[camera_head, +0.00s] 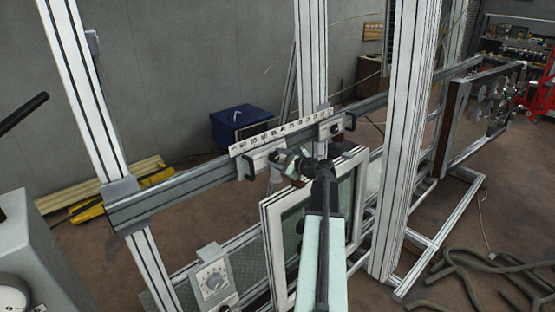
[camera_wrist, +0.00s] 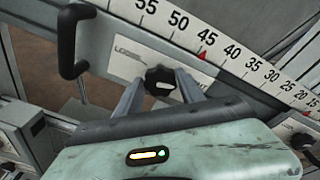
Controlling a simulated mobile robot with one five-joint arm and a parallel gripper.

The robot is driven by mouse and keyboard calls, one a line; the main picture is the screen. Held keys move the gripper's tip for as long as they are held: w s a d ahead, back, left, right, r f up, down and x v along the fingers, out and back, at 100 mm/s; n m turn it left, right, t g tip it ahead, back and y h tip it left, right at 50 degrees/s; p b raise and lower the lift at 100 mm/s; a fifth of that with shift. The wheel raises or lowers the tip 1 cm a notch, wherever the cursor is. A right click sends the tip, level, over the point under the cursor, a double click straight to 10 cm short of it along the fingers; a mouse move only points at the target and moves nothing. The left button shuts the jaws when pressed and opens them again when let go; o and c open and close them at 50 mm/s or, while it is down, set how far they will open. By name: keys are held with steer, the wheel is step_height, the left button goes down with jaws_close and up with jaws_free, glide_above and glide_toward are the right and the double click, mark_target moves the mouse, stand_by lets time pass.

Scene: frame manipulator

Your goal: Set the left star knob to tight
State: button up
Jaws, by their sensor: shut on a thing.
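The left star knob (camera_wrist: 160,80) is a black lobed knob with a pale mark on its face, on a plate that bears the words LOOSE and, partly covered, what looks like TIGHT. My gripper (camera_wrist: 163,88) has its two grey fingers on either side of the knob and is shut on it. In the head view my gripper (camera_head: 282,158) reaches the left carriage plate (camera_head: 257,162) on the rail. There the knob is mostly hidden by my gripper. The pale mark lies nearly level in the wrist view.
A numbered scale (camera_wrist: 232,50) with a red pointer (camera_wrist: 204,56) near 45 runs above. A second carriage (camera_head: 332,127) sits farther right on the rail. A white window frame (camera_head: 270,235) and upright posts (camera_head: 402,150) stand close to my arm.

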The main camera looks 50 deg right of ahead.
steer(key=o, duration=1.4)
steer(key=shift+c, duration=0.2)
steer(key=p+v, duration=0.1)
steer(key=v, duration=0.6)
steer(key=shift+s+p, duration=0.35)
steer(key=shift+p, duration=0.05)
steer(key=shift+a, duration=0.15)
